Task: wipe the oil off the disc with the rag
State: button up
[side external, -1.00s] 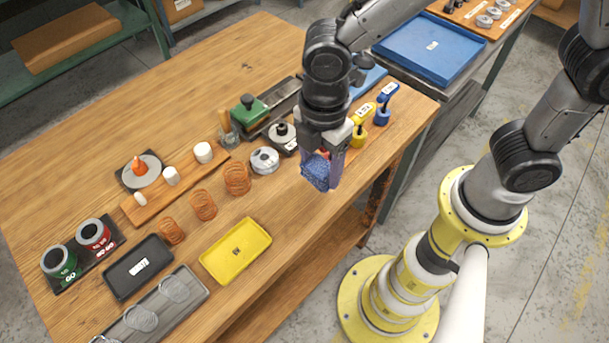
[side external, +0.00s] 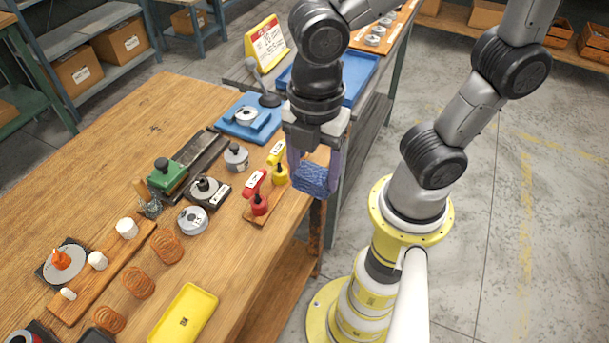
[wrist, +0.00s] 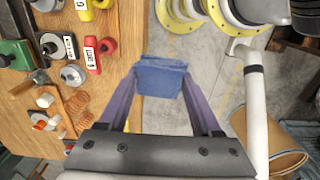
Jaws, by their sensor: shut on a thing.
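My gripper (side external: 316,184) is shut on a blue rag (side external: 313,178), folded or bunched between its two purple-grey fingers. The rag hangs in the air by the table's right front edge, touching nothing else that I can see. The wrist view shows the rag (wrist: 160,78) between the fingertips, with grey floor behind it. A grey disc (side external: 73,270) lies on a dark square plate at the left of the table, with an orange piece on it. A round silver disc-like part (side external: 193,220) lies near the coils. I cannot make out oil on either.
The far left tabletop is clear.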

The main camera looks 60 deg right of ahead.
aim_at(313, 172)
jog(key=shift+r, duration=1.5)
